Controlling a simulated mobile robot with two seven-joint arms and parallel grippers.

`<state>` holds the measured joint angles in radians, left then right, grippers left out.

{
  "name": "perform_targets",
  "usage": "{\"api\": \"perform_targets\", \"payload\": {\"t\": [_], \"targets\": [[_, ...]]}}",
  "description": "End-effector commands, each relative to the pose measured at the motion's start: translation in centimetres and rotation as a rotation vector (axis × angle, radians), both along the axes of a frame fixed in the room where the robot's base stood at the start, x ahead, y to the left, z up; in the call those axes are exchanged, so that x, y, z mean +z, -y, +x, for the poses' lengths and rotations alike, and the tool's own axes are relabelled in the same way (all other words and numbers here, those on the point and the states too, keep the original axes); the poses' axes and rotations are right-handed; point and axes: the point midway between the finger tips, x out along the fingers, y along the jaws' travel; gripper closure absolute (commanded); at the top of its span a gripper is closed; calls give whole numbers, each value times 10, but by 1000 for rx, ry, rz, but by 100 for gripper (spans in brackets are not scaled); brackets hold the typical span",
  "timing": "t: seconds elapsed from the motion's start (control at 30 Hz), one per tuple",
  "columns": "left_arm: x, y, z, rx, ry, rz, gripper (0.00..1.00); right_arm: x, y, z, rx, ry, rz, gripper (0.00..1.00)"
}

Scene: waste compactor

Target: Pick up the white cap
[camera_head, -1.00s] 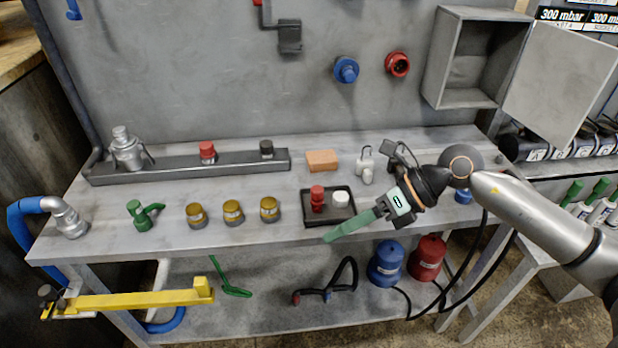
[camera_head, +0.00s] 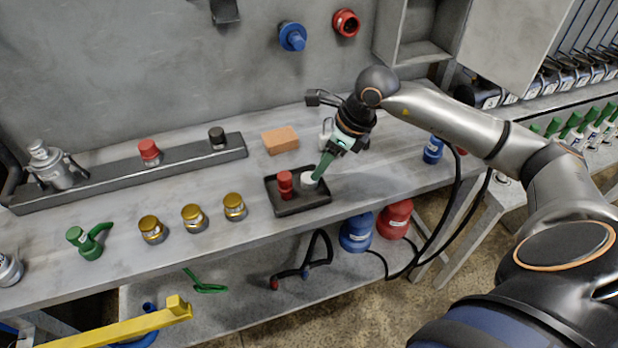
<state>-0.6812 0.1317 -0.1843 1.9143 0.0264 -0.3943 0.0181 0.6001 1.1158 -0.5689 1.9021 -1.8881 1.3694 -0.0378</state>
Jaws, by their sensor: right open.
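The white cap (camera_head: 308,178) stands in the black tray (camera_head: 290,208) on the workbench, to the right of a red cap (camera_head: 285,184). My right gripper (camera_head: 318,174) comes down from the upper right, with its green fingers pointing down at the white cap. The fingers overlap the cap's right side in the picture and hide part of it. I cannot tell whether they touch it. The right gripper is open. My left gripper does not show.
An orange block (camera_head: 280,140) lies behind the tray. Several brass-topped caps (camera_head: 193,217) and a green fitting (camera_head: 88,240) stand to the left. A blue canister (camera_head: 433,150) stands at the right. A grey rail (camera_head: 185,160) holds a red cap and a black cap.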

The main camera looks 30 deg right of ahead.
Motion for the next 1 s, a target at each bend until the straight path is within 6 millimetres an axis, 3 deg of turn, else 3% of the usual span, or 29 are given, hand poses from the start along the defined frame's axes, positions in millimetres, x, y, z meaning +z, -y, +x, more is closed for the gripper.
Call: {"api": "perform_targets", "payload": {"t": [0.4, 0.67, 1.0], "targets": [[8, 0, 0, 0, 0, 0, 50, -44, -16, 19, 0, -3, 2, 45], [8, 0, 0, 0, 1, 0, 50, -47, -16, 20, 0, -1, 1, 45], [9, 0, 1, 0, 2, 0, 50, -46, -16, 20, 0, -1, 2, 84]]}}
